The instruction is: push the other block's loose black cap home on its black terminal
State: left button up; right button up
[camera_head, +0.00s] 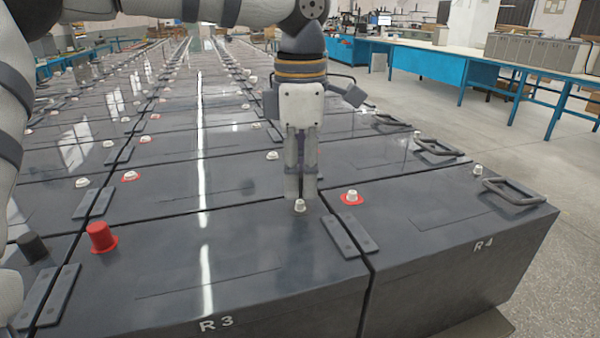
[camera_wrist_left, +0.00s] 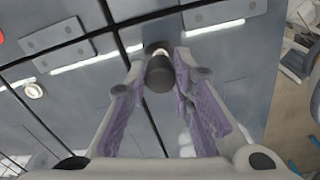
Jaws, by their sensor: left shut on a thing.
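My left gripper (camera_head: 300,200) points down over the right end of the block marked R3. Its fingers are shut on a dark cylindrical black cap (camera_wrist_left: 159,75), seen between the fingertips in the left wrist view. A pale terminal post (camera_head: 299,207) shows right below the fingertips; its pale tip (camera_wrist_left: 158,51) also shows at the cap's far end. I cannot tell whether cap and post touch. In the head view the fingers hide the cap. Another black cap (camera_head: 32,247) stands on the block at the far left. My right gripper is not in view.
A red cap (camera_head: 102,237) stands on R3's left part. A pale terminal with a red ring (camera_head: 351,197) is on the R4 block, beyond flat link plates (camera_head: 350,235). A handle (camera_head: 513,191) rises at R4's right end. Rows of blocks stretch behind.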

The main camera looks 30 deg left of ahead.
pick_arm(q)
jog(key=shift+f, duration=0.25)
jog(key=shift+f, duration=0.35)
jog(key=shift+f, duration=0.2)
dwell(0.4)
jog(key=shift+f, duration=0.25)
jog(key=shift+f, duration=0.45)
dwell(0.8)
jog(key=o, duration=0.8)
jog(key=shift+o, duration=0.8)
jog(key=o, duration=0.4)
jog(key=shift+c, duration=0.2)
